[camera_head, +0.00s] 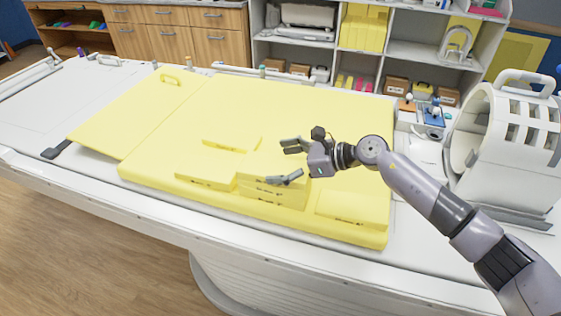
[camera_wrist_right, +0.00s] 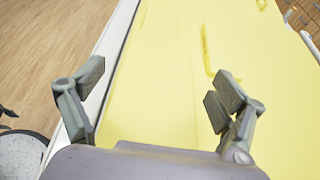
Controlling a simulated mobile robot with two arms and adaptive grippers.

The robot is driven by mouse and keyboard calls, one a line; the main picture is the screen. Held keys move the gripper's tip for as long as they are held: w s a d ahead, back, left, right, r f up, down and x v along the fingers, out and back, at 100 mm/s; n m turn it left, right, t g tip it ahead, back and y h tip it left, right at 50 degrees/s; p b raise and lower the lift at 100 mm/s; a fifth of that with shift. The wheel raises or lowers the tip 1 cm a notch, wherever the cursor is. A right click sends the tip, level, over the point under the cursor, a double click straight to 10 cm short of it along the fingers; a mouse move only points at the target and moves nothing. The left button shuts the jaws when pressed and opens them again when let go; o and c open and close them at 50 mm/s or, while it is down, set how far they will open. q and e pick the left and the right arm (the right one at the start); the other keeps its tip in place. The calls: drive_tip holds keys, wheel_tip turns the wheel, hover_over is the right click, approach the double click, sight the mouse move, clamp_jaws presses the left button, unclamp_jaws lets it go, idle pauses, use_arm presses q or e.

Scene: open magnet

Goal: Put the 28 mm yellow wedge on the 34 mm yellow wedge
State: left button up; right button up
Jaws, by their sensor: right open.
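Several yellow wedges lie on the yellow pad (camera_head: 262,100) in the head view: a low far one (camera_head: 232,144), a left one (camera_head: 206,176), a taller middle block that looks like two stacked pieces (camera_head: 272,195), and a right one (camera_head: 353,207). Their printed labels are too small to read, so I cannot tell which is 28 mm or 34 mm. My right gripper (camera_head: 281,163) is open and empty, over the back of the middle block; its lower finger overlaps that block's top. In the right wrist view the open fingers (camera_wrist_right: 156,84) have yellow surfaces between them. My left gripper is out of view.
A white scanner ring (camera_head: 520,140) stands at the right end of the table. Shelves (camera_head: 415,50) and wooden drawers (camera_head: 190,38) stand behind. The back of the pad is clear.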

drive_tip(key=b+v, duration=0.3)
drive_tip(key=v, duration=0.9)
drive_tip(key=shift+b, duration=0.4)
